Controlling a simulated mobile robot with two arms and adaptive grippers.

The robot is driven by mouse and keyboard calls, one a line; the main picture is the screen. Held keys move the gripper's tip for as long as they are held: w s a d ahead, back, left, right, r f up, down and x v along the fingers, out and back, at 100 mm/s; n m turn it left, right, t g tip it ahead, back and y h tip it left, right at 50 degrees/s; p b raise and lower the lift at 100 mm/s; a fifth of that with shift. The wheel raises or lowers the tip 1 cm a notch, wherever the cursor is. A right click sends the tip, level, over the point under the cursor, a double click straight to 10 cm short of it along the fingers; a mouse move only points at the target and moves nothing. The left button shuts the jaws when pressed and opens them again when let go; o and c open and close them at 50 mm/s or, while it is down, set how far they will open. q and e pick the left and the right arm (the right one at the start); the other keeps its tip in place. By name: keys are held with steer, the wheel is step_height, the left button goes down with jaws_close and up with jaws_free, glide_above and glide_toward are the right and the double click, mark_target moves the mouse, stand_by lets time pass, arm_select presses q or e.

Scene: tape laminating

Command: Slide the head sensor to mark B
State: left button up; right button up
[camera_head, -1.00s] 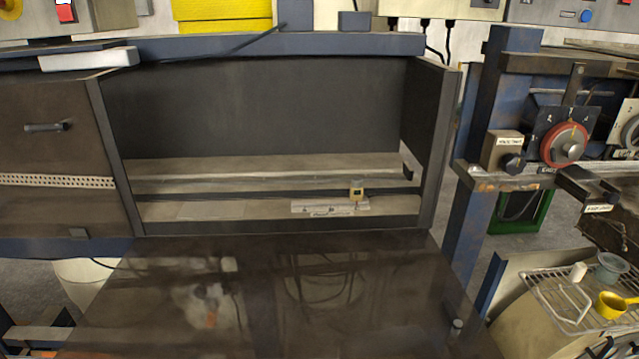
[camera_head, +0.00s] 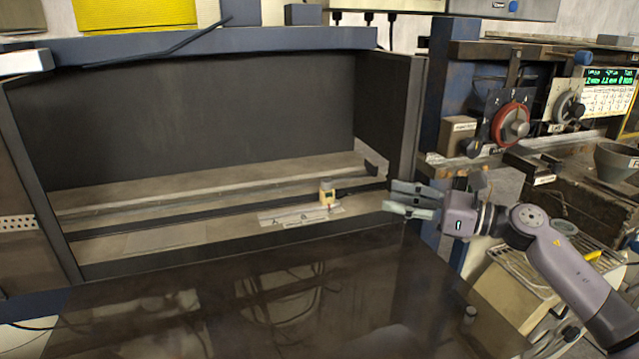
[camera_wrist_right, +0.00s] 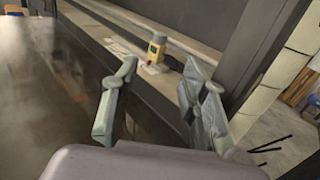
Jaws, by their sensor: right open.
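The head sensor (camera_head: 327,192) is a small yellow block with a grey top. It sits on a dark rail (camera_head: 200,223) inside the open bay, near the bay's right end. A pale scale plate (camera_head: 300,216) with marks lies just in front of it; its letters are too small to read surely. My right gripper (camera_head: 392,201) is open and empty, at the bay's right front corner, to the right of the sensor and apart from it. In the right wrist view the sensor (camera_wrist_right: 157,46) shows beyond the open fingers (camera_wrist_right: 150,105). My left gripper is not in view.
The bay has a right side wall (camera_head: 408,120) and a low front lip (camera_head: 240,245). A dark glossy panel (camera_head: 230,310) lies in front. Right of the bay stand a red dial (camera_head: 510,125) and a wire rack (camera_head: 530,270). Space above the rail is free.

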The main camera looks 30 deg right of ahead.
mark_target(326, 180)
steer(key=p+x, duration=0.3)
steer(key=x, duration=1.1)
steer(key=shift+w+d+r+p, duration=0.1)
steer(key=shift+w+r+p, duration=0.05)
steer(key=shift+p, duration=0.15)
steer(key=shift+p+x, duration=0.3)
steer(key=shift+x, duration=0.5)
steer(key=c, duration=0.9)
steer(key=shift+f, duration=0.25)
jaws_close()
